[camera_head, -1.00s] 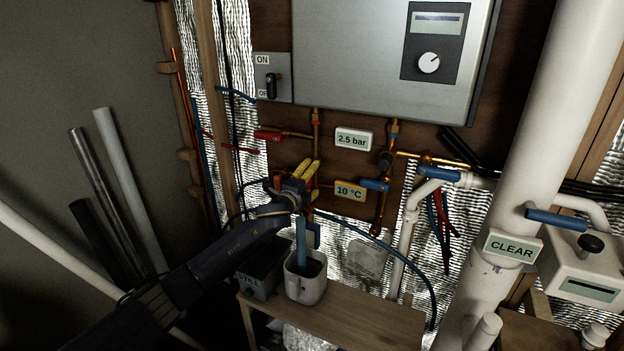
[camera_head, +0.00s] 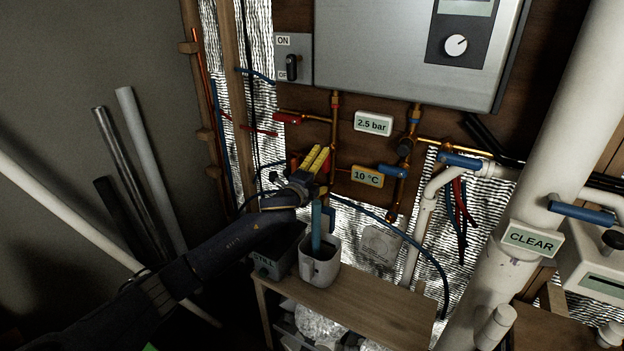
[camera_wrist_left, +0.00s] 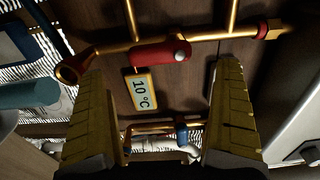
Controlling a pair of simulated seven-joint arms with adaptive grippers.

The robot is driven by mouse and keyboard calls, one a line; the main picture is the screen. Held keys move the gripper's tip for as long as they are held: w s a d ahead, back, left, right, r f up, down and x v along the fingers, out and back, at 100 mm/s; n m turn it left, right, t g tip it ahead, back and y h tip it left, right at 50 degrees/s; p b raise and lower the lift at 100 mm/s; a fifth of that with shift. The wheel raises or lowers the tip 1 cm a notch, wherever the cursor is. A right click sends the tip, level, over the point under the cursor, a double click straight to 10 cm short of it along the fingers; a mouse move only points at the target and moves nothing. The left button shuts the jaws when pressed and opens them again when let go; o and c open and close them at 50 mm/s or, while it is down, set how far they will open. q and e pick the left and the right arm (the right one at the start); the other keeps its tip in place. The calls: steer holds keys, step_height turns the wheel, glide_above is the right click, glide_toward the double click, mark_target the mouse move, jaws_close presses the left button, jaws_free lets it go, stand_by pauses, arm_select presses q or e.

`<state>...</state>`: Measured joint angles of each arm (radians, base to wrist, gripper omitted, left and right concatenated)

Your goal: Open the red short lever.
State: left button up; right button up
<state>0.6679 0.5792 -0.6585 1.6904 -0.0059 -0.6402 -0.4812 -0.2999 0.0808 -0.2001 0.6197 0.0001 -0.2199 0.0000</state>
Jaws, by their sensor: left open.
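My left gripper (camera_head: 317,158) is in front of the wooden board, below the grey heater, with its yellow fingers pointing at the pipes. In the left wrist view its two fingers (camera_wrist_left: 165,100) are wide apart and empty. A short red lever (camera_wrist_left: 160,52) with a pale round bolt lies along a copper pipe, in the gap between the fingertips and seemingly beyond them. In the head view the gripper mostly hides this spot. Another red lever (camera_head: 287,118) sits on a copper pipe above and left of the gripper. My right gripper is not in view.
A yellow "10 °C" tag (camera_head: 367,176) and a blue lever (camera_head: 392,171) are right of the gripper. A white mug (camera_head: 320,262) stands on a wooden shelf (camera_head: 375,312) below. A grey ON/OFF switch box (camera_head: 293,60) is above. Copper pipes surround the gripper.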

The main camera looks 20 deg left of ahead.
arm_select(q)
steer(key=s+a, duration=0.1)
steer(key=s, duration=0.5)
steer(key=shift+s, duration=0.2)
steer(key=shift+a, duration=0.1)
